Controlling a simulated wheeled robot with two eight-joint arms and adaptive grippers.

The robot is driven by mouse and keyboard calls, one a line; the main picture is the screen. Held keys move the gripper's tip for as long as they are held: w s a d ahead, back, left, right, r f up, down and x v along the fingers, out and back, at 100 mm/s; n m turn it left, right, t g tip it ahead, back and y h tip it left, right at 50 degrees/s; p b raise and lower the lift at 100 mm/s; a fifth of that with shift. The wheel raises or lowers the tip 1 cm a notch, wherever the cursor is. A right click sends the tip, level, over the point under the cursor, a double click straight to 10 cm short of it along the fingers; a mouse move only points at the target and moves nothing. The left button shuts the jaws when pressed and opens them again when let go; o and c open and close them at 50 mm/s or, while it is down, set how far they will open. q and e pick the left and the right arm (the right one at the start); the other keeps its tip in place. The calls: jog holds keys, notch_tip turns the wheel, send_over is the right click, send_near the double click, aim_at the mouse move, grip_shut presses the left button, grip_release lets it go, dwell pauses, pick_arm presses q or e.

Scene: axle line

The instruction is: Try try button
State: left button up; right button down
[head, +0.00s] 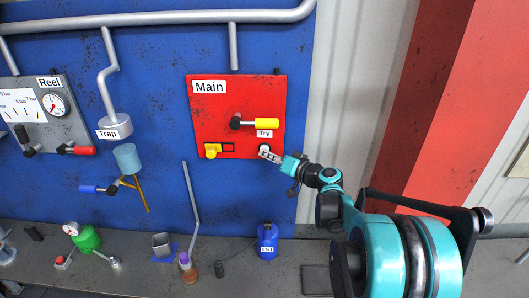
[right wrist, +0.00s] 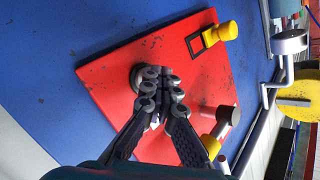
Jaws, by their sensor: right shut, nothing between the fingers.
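The red Main panel (head: 210,115) is on the blue wall, with the Try label (head: 264,134) at its lower right. The round Try button (head: 264,148) sits just below that label and is mostly covered by my fingers. My right gripper (head: 268,155) is shut and empty, its fingertips right at the button. In the right wrist view my right gripper (right wrist: 160,84) is in front of the red panel (right wrist: 115,75), with a grey round rim (right wrist: 136,77) partly hidden behind the fingertips. I cannot tell whether the button is pressed. My left gripper is not in view.
A yellow-handled lever (head: 266,123) sits just above the Try label. A yellow knob (head: 212,150) with a slot is at the panel's lower left. A blue Cfd-like labelled container (head: 268,232) stands on the bench (head: 228,270) below. The grey Reel panel (head: 62,125) is far left.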

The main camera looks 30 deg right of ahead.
jog(key=shift+r, duration=0.1)
dwell(0.6)
jog(key=shift+s+a+f, duration=0.2)
jog(key=shift+s+a, duration=0.15)
jog(key=shift+s, duration=0.3)
jog(key=s+a, duration=0.1)
jog(key=s, duration=0.1)
jog(key=s+a, duration=0.1)
jog(key=s, duration=0.1)
jog(key=shift+s+a, duration=0.1)
jog(key=shift+a, duration=0.2)
dwell(0.6)
